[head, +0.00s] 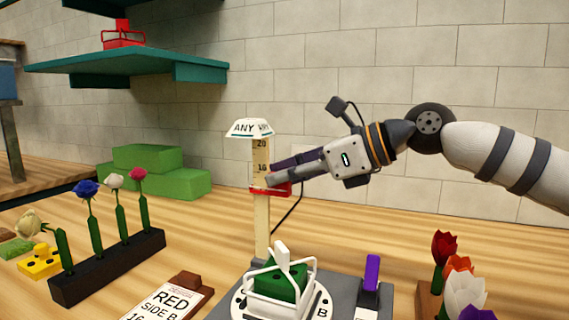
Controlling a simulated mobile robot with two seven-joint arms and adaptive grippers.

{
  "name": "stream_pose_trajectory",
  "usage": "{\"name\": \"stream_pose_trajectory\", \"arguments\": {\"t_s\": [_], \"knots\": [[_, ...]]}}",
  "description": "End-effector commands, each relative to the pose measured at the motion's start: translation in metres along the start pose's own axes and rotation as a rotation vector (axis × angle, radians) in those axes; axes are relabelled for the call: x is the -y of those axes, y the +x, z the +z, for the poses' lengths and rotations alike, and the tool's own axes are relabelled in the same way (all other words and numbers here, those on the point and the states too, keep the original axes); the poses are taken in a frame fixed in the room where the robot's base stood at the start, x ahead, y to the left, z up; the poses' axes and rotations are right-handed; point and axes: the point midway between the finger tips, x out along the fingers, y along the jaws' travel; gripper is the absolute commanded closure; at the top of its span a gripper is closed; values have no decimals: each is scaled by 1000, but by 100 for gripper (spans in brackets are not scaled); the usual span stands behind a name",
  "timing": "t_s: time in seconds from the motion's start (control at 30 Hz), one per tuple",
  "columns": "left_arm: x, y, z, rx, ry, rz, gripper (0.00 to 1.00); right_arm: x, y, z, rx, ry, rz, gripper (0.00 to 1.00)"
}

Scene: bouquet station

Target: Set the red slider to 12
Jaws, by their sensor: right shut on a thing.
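The red slider (281,191) sits on the pale upright scale post (262,220), below the printed 20 and a second number that is too small to read surely. The slider's exact reading cannot be told. My right gripper (272,177) comes in from the right and is shut on the red slider, its fingers partly covering it and the post. A white cap (249,128) marked "ANY" tops the post. My left gripper is not in view.
A green block in a white frame (280,277) stands in front of the post. A purple lever (372,272) and tulips (443,248) are to the right. A card (168,303) reading "RED SIDE B 16" and a dark flower rack (108,266) are to the left.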

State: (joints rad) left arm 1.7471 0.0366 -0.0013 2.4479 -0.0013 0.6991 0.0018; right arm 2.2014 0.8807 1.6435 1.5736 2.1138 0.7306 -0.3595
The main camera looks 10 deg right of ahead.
Motion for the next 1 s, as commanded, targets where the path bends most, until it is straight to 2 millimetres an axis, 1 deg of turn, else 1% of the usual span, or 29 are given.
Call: {"name": "stream_pose_trajectory", "arguments": {"t_s": [0.03,0.1,0.33,0.37,0.4,0.43,0.47,0.73,0.77,0.87,1.0], "knots": [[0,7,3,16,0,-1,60,1,7,-16,-10,11,6,100],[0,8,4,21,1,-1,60,0,9,-22,-9,9,6,100],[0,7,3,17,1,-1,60,-1,9,-21,-12,7,6,100],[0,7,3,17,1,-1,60,-1,9,-22,-13,7,7,84],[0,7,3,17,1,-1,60,-1,9,-22,-13,7,7,74],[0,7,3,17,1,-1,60,-1,9,-21,-12,7,6,68],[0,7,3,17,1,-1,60,-1,9,-21,-11,7,6,65],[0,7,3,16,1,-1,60,0,7,-18,-6,4,3,65],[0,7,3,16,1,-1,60,0,5,-18,-5,4,2,65],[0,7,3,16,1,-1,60,0,-11,-18,-4,4,0,65],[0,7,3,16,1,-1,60,1,-50,-18,-4,5,-1,65]]}}
